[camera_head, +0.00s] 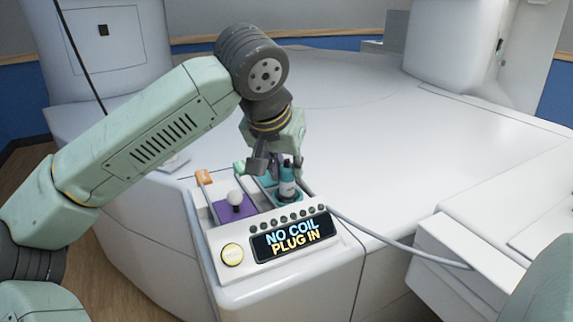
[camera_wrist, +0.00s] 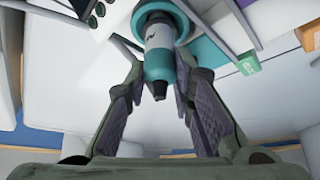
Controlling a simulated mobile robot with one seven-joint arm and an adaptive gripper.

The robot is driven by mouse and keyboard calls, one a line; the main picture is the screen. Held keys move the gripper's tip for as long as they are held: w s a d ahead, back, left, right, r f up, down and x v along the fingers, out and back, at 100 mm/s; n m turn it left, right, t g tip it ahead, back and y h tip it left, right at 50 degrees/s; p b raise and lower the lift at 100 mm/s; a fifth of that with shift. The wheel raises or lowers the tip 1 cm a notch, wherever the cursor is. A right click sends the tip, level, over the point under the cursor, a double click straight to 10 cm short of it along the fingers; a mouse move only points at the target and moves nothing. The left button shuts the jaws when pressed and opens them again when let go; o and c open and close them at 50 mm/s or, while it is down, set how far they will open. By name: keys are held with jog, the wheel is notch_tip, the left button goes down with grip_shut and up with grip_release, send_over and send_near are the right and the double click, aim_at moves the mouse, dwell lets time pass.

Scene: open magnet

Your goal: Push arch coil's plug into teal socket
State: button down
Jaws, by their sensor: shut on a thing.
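The arch coil's plug (camera_head: 287,186) is a small upright cylinder with a pale body and dark and teal parts. It stands over the teal socket (camera_head: 292,199) on the console. In the wrist view the plug (camera_wrist: 158,45) shows a teal collar and a dark tip pointing toward my palm. The teal ring of the socket (camera_wrist: 187,22) surrounds its far end. My gripper (camera_head: 277,163) comes down from above and is shut on the plug, with a finger on each side in the wrist view (camera_wrist: 160,72). I cannot tell how deep the plug sits.
The console screen (camera_head: 292,235) reads "NO COIL PLUG IN". Left of the socket are a purple plate (camera_head: 222,213) with a white-knobbed stick (camera_head: 235,198), and orange (camera_head: 204,176) and green (camera_head: 239,168) tabs. A grey cable (camera_head: 400,246) runs right.

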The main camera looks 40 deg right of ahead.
jog(key=shift+f, duration=0.2)
jog(key=c, duration=1.3)
grip_release()
jog(key=v, duration=1.2)
